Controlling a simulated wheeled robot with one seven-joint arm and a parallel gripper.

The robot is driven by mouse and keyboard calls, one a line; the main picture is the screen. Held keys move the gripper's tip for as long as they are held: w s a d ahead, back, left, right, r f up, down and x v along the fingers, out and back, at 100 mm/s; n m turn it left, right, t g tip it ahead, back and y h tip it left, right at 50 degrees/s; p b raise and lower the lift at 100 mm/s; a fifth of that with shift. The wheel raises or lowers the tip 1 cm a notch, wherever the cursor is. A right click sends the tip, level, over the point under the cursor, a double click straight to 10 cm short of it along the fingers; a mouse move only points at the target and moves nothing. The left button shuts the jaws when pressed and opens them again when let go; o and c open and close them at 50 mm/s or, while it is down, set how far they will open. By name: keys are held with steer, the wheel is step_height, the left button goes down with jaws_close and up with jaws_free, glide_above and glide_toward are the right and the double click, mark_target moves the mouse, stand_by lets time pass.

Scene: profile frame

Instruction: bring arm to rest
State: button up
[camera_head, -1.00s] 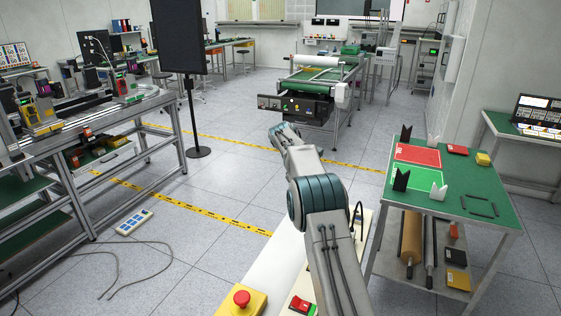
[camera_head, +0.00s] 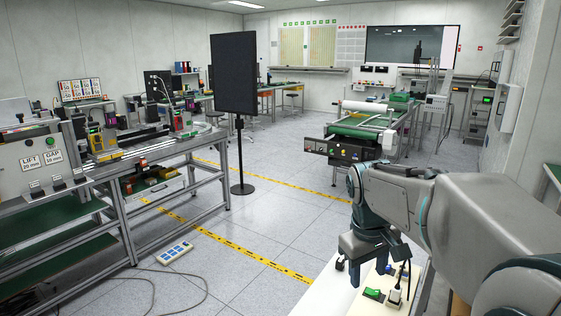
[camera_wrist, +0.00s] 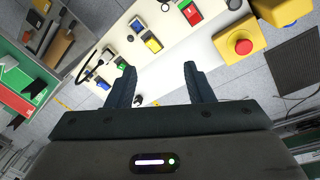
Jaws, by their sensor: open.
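My arm enters from the right edge of the head view and bends down at the wrist. My gripper (camera_head: 362,262) points downward above the white panel (camera_head: 322,300). In the wrist view my gripper (camera_wrist: 160,68) has its two dark fingers spread apart, with nothing held between them. The panel's white surface (camera_wrist: 160,52) lies below the fingers and carries several coloured switches.
The green-topped table (camera_wrist: 14,98) shows at the wrist view's left. A conveyor (camera_head: 360,130) and black screen (camera_head: 234,75) stand beyond open floor. A workbench (camera_head: 150,150) is at left.

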steer(key=s+a+f+m+t, duration=0.1)
steer(key=s+f+m, duration=0.1)
steer(key=s, duration=0.5)
steer(key=s+a+f+m+t+y, duration=0.1)
steer(key=s+f+m, duration=0.1)
steer(key=s, duration=0.6)
steer(key=shift+s+a+f, duration=0.3)
steer(key=shift+f, duration=0.55)
